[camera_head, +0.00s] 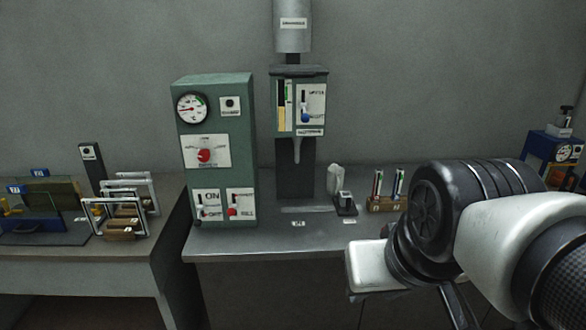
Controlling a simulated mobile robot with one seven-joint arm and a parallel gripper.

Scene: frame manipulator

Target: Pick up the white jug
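A small off-white upright object (335,178) stands on the grey bench, right of the dispenser's dark column. It may be the white jug, but it is too small to make out a handle or spout. My gripper (371,268) is low in the picture, in front of the bench's front edge and apart from the off-white object. Its white body shows in part beside my black wrist. Its fingers cannot be made out clearly, so I cannot see whether it is open or shut.
A green control box (216,150) with a gauge and red knob stands on the grey bench (250,240). A dispenser (298,100) stands behind. A small dark stand (346,207) and a wooden tube rack (384,204) sit right. Metal frames (122,205) crowd the left table.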

